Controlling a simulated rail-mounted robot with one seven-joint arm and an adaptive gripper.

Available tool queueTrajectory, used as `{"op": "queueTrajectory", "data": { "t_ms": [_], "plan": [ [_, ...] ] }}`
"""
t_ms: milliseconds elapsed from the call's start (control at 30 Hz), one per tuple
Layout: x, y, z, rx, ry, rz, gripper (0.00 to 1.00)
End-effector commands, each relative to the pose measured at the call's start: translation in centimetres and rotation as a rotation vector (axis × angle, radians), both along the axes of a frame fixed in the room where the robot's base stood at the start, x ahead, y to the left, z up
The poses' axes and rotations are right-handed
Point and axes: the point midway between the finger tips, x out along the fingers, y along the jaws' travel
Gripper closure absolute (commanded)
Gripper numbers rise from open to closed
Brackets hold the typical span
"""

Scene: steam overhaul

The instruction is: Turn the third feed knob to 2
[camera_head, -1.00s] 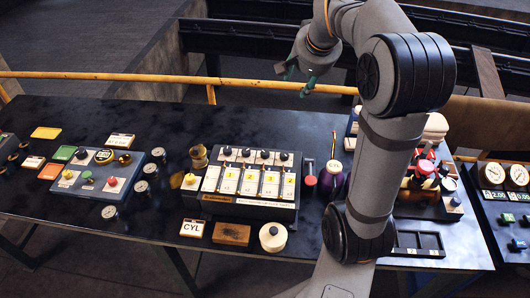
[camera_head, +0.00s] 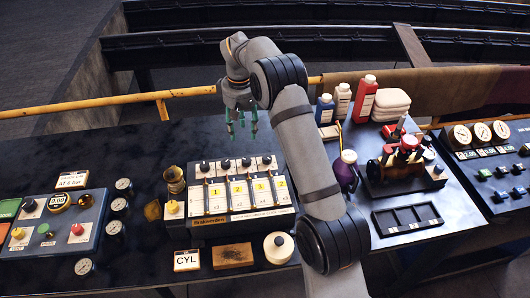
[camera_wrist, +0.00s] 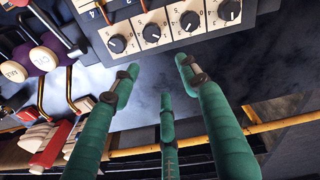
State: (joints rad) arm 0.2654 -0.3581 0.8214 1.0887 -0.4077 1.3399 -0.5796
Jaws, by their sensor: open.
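The lubricator-like feed panel (camera_head: 216,224) stands mid-table with a row of black feed knobs along its top edge and yellow-numbered columns below. The third feed knob (camera_head: 246,161), counted from the left, also shows in the wrist view (camera_wrist: 151,32), where the row appears turned around. It sits on a white scale plate; its exact setting is too small to tell. My gripper (camera_head: 242,128) has green fingers spread open and empty. It hangs above and behind the knob row, apart from it. In the wrist view the fingertips (camera_wrist: 160,78) lie below the knobs.
A brass cup (camera_head: 174,178) stands left of the panel. A purple, round-bodied container (camera_head: 346,172) and a red-topped valve assembly (camera_head: 402,165) are to the right. A yellow rail (camera_head: 100,103) runs behind the table. The table behind the panel is mostly clear.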

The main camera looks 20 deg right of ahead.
Motion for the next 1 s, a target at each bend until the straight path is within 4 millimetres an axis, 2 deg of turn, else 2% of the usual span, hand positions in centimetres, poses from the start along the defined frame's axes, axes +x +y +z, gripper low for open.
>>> {"op": "queueTrajectory", "data": {
  "t_ms": [200, 433, 800, 1000],
  "plan": [
    [-2.6, 0.5, 0.3, 0.0, 0.094, 0.303, 0.55],
    [-2.9, 0.5, -0.5, 0.0, 0.106, 0.432, 0.55],
    [-3.0, 0.5, -6.8, 0.001, 0.107, 0.431, 0.55],
    [-2.8, 0.5, -9.3, 0.0, 0.104, 0.431, 0.55]
  ]
}}
